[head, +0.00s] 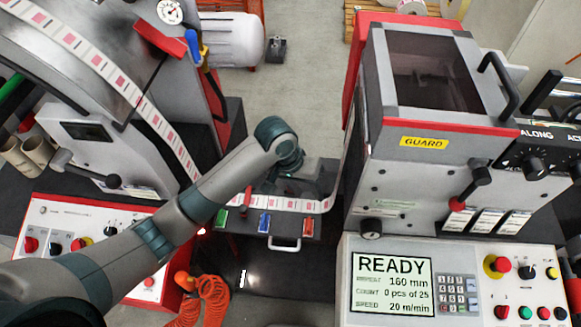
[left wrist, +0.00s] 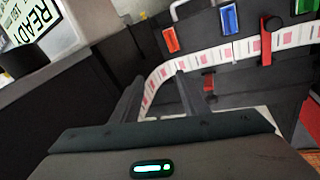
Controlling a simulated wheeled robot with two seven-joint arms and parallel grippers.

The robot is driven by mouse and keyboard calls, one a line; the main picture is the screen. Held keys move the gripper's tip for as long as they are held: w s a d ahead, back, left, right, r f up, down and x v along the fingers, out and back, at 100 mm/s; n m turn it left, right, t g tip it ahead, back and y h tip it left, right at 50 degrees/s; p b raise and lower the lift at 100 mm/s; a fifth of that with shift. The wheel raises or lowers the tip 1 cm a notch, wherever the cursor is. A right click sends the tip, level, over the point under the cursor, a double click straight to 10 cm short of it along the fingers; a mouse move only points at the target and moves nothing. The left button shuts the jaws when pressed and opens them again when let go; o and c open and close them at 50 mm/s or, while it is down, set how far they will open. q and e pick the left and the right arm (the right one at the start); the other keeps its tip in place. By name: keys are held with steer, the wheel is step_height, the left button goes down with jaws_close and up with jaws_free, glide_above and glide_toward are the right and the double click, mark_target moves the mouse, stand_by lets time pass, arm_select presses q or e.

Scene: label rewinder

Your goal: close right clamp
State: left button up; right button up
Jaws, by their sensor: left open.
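The label web (head: 285,204) runs across the dark splice table (head: 318,172) between the two machine halves. A red lever with a dark knob (head: 248,195) stands at the left part of the web; it also shows in the left wrist view (left wrist: 268,42). A second red and dark part (left wrist: 209,86), perhaps the right clamp, lies beside one finger in the left wrist view; whether it is open I cannot tell. My left gripper (head: 285,187) is over the table's right part. Its fingers (left wrist: 157,98) are apart and empty near the web. My right gripper is not in view.
Green (head: 221,218), blue (head: 264,222) and red (head: 308,227) tabs line the table's front, with a handle (head: 285,245) below. The guard housing (head: 430,130) and READY panel (head: 392,284) stand right. An orange coiled hose (head: 208,297) hangs at the front left.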

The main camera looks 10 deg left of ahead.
arm_select(q)
steer(key=w+a+r+n+y, duration=0.2)
steer(key=w+a+r, duration=0.3)
steer(key=w+r, duration=0.6)
steer(key=shift+a+n+g+y, duration=0.25)
steer(key=shift+n+g+y, duration=0.15)
steer(key=shift+y, duration=0.4)
steer(key=shift+f, duration=0.1)
step_height(320, 180, down, 15)
steer(key=b, duration=0.9)
steer(key=shift+f, duration=0.15)
steer(key=shift+f+b, duration=0.95)
steer(key=shift+b, duration=0.15)
